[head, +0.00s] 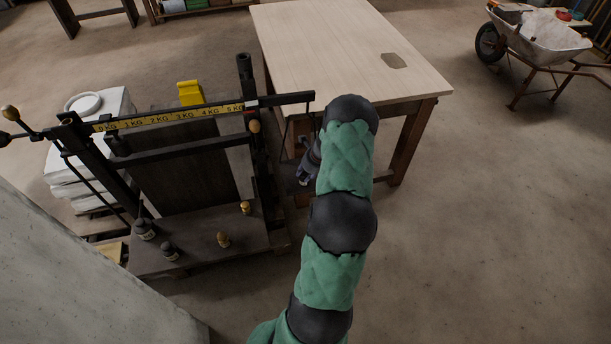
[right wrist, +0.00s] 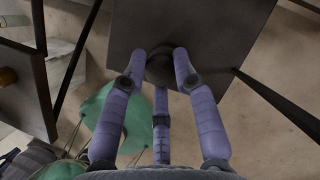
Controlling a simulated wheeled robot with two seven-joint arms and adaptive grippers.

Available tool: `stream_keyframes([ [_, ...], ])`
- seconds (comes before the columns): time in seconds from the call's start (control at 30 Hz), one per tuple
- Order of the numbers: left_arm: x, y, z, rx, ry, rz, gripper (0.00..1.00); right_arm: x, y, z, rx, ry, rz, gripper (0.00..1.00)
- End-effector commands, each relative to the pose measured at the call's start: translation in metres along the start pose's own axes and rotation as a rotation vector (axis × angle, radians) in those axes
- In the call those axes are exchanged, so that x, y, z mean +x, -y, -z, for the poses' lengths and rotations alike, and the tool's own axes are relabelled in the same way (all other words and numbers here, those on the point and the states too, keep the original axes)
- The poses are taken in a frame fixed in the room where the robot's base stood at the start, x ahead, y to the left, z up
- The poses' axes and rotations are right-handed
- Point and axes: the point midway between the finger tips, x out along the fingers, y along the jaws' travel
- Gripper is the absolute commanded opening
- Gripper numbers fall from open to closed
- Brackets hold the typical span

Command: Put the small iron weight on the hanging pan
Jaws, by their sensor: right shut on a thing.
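The small iron weight (right wrist: 160,68) is a dark round piece between the fingertips of my right gripper (right wrist: 160,75). The three fingers are closed around it. The hanging pan (right wrist: 225,30) is a dark square plate behind the weight in the right wrist view. I cannot tell whether the weight touches the pan. In the head view my right gripper (head: 306,168) is at the right end of the scale's beam, low beside the table, and my arm hides much of the pan. My left gripper is not in view.
The beam scale (head: 170,118) has a yellow kilogram strip. Several dark and brass weights stand on its platform (head: 195,247). A wooden table (head: 335,45) stands just behind the pan. A wheelbarrow (head: 543,38) is at the far right. The floor at right is clear.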

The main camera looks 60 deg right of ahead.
Motion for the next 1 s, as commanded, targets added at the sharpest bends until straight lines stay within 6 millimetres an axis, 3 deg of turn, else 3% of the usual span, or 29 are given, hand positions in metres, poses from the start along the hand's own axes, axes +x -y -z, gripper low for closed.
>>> stream_keyframes([
  [0.3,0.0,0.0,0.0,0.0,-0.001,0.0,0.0,0.001,0.001,0.0,-0.001,0.0,0.002,0.0],
  [0.33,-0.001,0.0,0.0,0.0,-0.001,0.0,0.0,0.001,0.0,0.0,-0.001,0.0,0.001,0.38],
  [0.4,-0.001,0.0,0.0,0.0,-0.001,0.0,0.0,0.001,0.0,0.0,-0.001,0.0,0.001,0.53],
  [0.77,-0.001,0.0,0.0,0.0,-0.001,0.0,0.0,-0.001,0.0,0.0,-0.001,0.0,0.001,0.53],
  [1.0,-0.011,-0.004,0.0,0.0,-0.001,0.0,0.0,-0.023,0.001,-0.001,0.0,0.0,0.003,0.53],
])
